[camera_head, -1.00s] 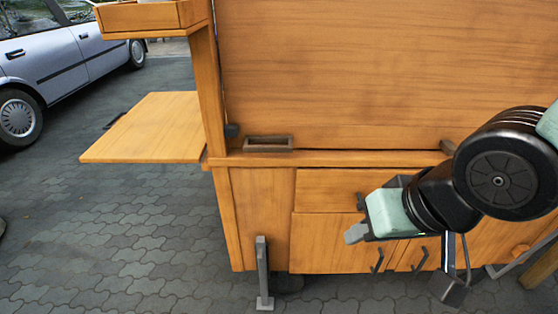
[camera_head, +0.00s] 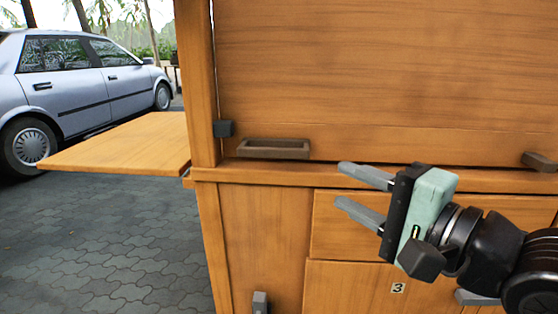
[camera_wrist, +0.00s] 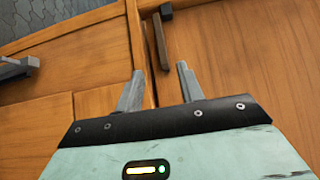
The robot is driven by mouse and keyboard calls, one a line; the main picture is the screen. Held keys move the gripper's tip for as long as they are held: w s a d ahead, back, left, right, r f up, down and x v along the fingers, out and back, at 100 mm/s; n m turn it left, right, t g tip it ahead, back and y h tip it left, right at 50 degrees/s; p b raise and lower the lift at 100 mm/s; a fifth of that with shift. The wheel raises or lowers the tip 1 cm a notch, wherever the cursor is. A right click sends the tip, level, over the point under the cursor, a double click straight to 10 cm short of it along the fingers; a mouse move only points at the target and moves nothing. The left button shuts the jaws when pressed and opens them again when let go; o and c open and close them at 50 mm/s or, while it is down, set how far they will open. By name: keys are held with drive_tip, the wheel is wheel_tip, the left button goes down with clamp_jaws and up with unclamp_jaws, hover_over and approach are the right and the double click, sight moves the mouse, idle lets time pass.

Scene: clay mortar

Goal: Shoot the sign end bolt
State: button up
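No part is plainly marked as the sign end bolt, and I cannot tell which fitting it is. A grey upright bar (camera_head: 260,302) shows at the bottom of the head view, mostly cut off; it appears at the left of the wrist view (camera_wrist: 15,68). A small dark block (camera_head: 223,128) sits on the left post, also at the top of the wrist view (camera_wrist: 166,11).
The wooden stall has a large upright panel (camera_head: 380,75), a ledge (camera_head: 330,174) and drawer fronts below. A brown block (camera_head: 540,161) is at the right. A wooden shelf (camera_head: 125,143) juts out left. Paving (camera_head: 110,235) is clear; a silver car (camera_head: 90,85) stands beyond.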

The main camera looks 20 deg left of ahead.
sight(276, 154)
drive_tip(key=p+x, duration=0.9)
drive_tip(key=x, duration=0.8)
drive_tip(key=shift+w+r, duration=0.1)
drive_tip(key=shift+w, duration=0.05)
drive_tip(key=shift+a, duration=0.1)
clamp_jaws()
